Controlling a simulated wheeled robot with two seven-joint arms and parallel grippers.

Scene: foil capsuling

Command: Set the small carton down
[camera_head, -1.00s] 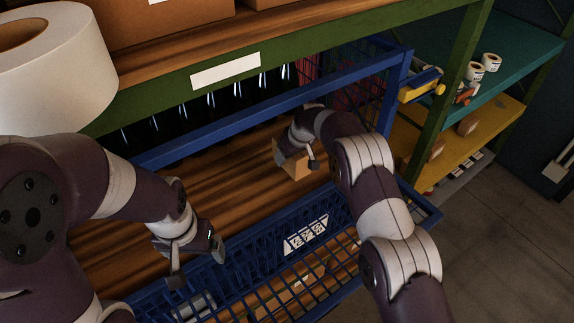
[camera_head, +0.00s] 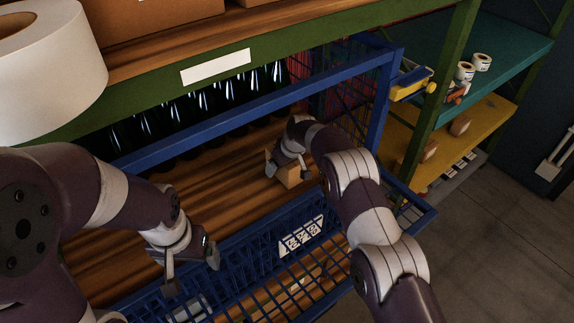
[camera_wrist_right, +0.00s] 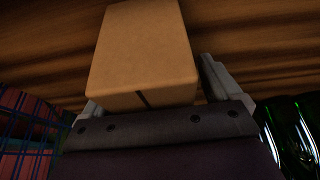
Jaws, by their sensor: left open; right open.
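The small carton (camera_head: 290,176) is a plain brown box on the wooden boards of the blue cart, near its right end. It fills the upper middle of the right wrist view (camera_wrist_right: 145,50), against the wood. My right gripper (camera_head: 285,163) is at the carton, open, with its fingers on either side of it; in the right wrist view a grey finger (camera_wrist_right: 220,78) stands just right of the carton with a small gap. My left gripper (camera_head: 193,270) is open and empty above the cart's front mesh side.
Dark bottles (camera_head: 190,110) stand in a row at the back, behind the blue rail (camera_head: 240,125). The mesh front wall (camera_head: 250,270) carries a white label. Bare boards (camera_head: 215,190) lie left of the carton. A large white roll (camera_head: 60,80) is at the upper left.

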